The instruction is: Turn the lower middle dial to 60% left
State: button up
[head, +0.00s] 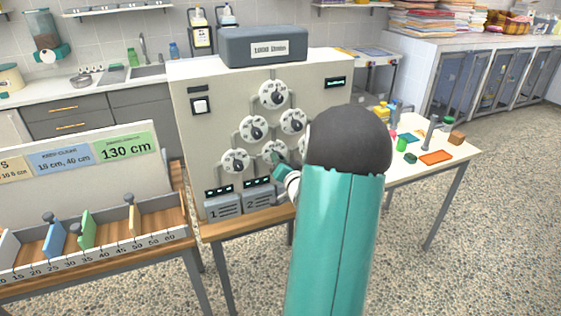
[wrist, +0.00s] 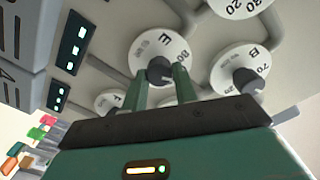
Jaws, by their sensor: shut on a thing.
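The lower middle dial (head: 273,147) is a round white dial with a dark knob, in the bottom row on the cream panel (head: 205,147). My gripper (head: 277,160) reaches it from the front right and covers part of its face. In the wrist view my gripper's two green fingers (wrist: 161,74) stand on either side of the dark knob, shut on it. The white face of this dial (wrist: 150,42) shows an E and the number 80. The knob's pointer is mostly hidden between the fingers, so its exact setting cannot be read.
Other dials sit close around it: a lower left dial (head: 235,161), two in the row above and one on top (head: 273,93). Grey boxes with displays (head: 224,204) stand below. A slotted rack (head: 100,245) stands left, a cluttered table (head: 450,165) right.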

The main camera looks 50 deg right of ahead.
jog(key=shift+m, duration=0.5)
jog(key=o, duration=1)
jog(key=shift+c, duration=0.2)
jog(key=shift+s, duration=0.1)
jog(key=v, duration=1.3)
jog(key=shift+s+a, duration=0.2)
jog(key=shift+s, duration=0.1)
